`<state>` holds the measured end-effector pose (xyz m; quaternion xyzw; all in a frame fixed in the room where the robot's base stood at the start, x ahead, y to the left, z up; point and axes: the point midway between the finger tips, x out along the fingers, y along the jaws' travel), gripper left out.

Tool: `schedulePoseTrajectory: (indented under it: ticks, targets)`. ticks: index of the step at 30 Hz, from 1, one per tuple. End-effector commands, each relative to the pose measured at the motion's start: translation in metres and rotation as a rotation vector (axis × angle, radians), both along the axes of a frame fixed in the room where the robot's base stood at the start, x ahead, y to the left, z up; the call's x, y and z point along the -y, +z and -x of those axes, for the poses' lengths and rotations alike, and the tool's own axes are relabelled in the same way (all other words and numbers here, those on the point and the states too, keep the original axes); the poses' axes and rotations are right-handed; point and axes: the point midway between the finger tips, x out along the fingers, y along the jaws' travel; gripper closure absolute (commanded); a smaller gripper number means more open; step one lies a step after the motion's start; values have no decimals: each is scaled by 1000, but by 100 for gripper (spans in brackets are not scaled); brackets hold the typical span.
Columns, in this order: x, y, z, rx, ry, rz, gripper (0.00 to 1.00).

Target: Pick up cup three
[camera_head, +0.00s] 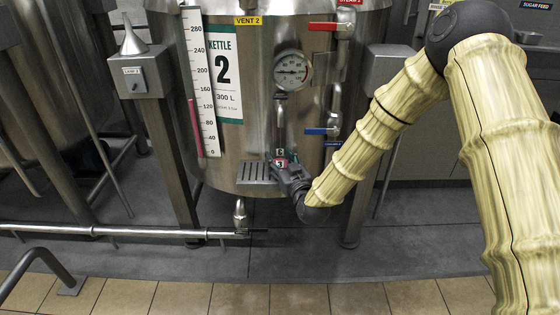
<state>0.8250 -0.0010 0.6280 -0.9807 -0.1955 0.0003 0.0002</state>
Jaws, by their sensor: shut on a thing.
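A small cup with a red-and-white label, taken to be cup three (281,162), is at the front of kettle 2, below its dial gauge and outlet pipe. The number on the label is too small to read surely. My gripper (279,170) reaches in from the right and is shut on the cup. The gripper and wrist hide much of the cup. The cup is at the right end of a slotted drip tray (252,172); I cannot tell whether it touches the tray.
Kettle 2 (255,125) stands behind, with a red-handled valve (323,26) and a blue-handled valve (320,131) on its right. A steel rail (140,232) runs low at the left. A funnel (131,38) stands on a post box.

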Motion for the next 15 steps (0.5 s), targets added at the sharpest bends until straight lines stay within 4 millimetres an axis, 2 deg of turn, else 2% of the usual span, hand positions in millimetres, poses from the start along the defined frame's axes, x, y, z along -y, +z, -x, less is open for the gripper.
schedulePoseTrajectory:
  ticks: [5,10,11,15]
  targets:
    - [0,16,0,2,0,0,79]
    - [0,43,-1,4,0,1,79]
    - [-1,38,8,-2,1,1,79]
    - [-1,40,40,-3,2,0,79]
